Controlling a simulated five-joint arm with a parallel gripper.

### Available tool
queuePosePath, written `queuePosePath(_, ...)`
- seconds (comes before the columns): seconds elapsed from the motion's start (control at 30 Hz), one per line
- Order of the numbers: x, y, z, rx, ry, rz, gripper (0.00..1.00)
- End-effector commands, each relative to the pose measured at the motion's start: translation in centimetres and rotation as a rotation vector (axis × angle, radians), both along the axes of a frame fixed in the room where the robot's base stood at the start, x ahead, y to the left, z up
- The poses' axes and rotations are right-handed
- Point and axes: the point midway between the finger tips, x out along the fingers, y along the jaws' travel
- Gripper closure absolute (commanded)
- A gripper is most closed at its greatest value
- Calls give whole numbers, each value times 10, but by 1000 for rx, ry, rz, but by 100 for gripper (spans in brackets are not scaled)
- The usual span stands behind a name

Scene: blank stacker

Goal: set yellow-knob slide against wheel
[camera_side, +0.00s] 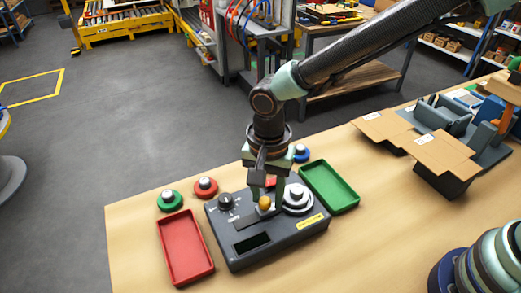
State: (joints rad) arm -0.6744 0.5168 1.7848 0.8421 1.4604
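A dark grey console (240,258) on the wooden table carries the slide with the yellow knob (265,203). The silver wheel (297,198) is on the console just right of the yellow knob, with a small gap showing between them in this view. My gripper (267,199) points down over the console, its pale green fingers at the yellow knob, one on either side. I cannot tell whether the fingers touch the knob. Part of the slide's track is hidden by the fingers.
A black dial (226,201) and a dark display (252,244) are on the console. A red tray (185,247) lies left, a green tray (329,187) right. Green (169,200), red (206,188) and blue (301,153) buttons stand behind. An open cardboard box (443,160) is at far right.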

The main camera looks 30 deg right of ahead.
Motion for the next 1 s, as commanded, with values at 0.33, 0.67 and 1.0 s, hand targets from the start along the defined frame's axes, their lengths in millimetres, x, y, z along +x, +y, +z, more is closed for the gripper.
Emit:
queuePosePath(0.33, 0, 0, -1, 1, -1, 0, 38)
queuePosePath(0.67, 1, 1, 40, 5, -6, 0, 38)
queuePosePath(1.0, 1, 0, 103, 3, -4, -1, 38)
